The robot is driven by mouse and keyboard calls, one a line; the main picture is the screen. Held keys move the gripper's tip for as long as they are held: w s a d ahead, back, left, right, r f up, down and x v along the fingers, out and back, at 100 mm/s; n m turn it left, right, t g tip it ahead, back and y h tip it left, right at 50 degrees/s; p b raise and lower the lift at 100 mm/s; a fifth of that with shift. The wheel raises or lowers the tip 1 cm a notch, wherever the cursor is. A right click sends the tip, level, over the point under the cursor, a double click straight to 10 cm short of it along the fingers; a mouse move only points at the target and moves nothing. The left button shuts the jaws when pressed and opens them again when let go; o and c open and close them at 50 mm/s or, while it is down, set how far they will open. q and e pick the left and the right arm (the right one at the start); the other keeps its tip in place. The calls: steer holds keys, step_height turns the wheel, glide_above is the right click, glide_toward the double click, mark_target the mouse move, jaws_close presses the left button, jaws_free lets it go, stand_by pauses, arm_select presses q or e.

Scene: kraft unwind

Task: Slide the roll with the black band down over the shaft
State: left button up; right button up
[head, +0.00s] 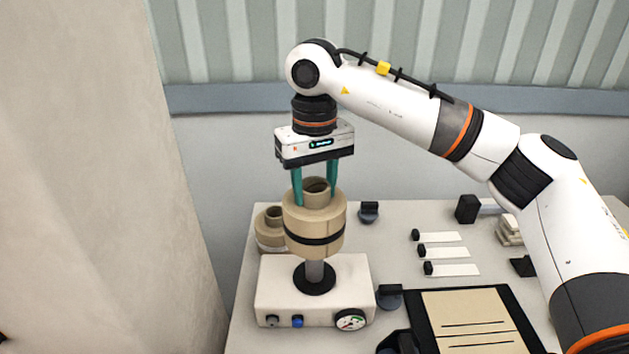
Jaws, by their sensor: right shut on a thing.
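The kraft roll with the black band (315,222) is upright in the middle of the head view. My right gripper (315,196) is above it with its teal fingers down, shut on the tube that rises from the roll's top. The grey shaft (315,272) stands on a black flange on the white unwind box (278,293). The roll is directly over the shaft in the picture, and the shaft shows below the roll's underside. Whether the shaft's top is inside the roll is hidden. My left gripper is not in view.
A second kraft roll (269,238) stands behind left, close to the held roll. The white box has knobs and a gauge (350,320) in front. White strips (444,253) and a black-framed board with kraft sheets (466,312) lie on the table (400,215) at right.

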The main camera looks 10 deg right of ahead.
steer(key=shift+f+b, duration=3.05)
steer(key=shift+f, duration=1.45)
steer(key=shift+f+b, duration=0.6)
steer(key=shift+f, duration=0.15)
steer(key=o, duration=1.1)
steer(key=shift+c, duration=0.2)
